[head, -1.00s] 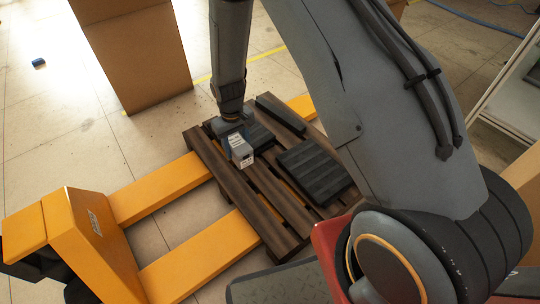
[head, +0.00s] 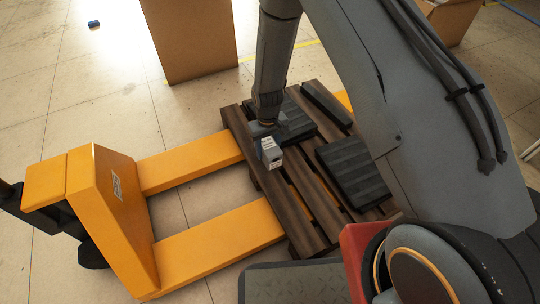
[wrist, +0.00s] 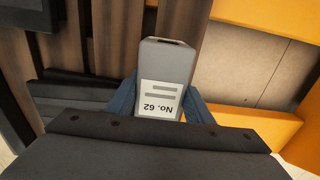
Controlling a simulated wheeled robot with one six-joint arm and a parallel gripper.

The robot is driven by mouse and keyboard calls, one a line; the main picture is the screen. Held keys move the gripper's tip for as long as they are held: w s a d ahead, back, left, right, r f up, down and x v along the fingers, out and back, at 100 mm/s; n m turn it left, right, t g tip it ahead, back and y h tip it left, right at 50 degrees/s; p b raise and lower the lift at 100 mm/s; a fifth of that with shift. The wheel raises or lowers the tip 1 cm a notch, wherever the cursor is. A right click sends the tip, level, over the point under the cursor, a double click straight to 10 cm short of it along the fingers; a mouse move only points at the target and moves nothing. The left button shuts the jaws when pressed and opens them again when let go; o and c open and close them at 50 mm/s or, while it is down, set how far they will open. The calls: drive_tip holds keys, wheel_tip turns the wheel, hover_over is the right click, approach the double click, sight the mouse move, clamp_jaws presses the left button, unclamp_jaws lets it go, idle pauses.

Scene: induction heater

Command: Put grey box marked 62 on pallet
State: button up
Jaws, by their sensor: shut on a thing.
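The grey box (head: 271,153) has a white label; in the wrist view (wrist: 167,62) the label reads No. 62, upside down. My gripper (head: 264,133) is shut on it, with a blue finger on each side in the wrist view (wrist: 160,98). The brown wooden pallet (head: 284,207) lies below and around the box in the head view, and its slats (wrist: 108,35) run behind the box in the wrist view. The box is over the pallet's left part. I cannot tell whether it touches the slats.
Dark ribbed boxes (head: 352,174) lie on the pallet, with another long dark one (head: 326,104) at its far side. The pallet rests over the forks of a yellow pallet jack (head: 110,215). A tall cardboard box (head: 188,40) stands behind. Bare slats show between the dark boxes.

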wheel_tip(320, 180, down, 4)
drive_tip(key=shift+r+b, duration=0.25)
drive_tip(key=shift+b, duration=0.4)
drive_tip(key=o, duration=1.3)
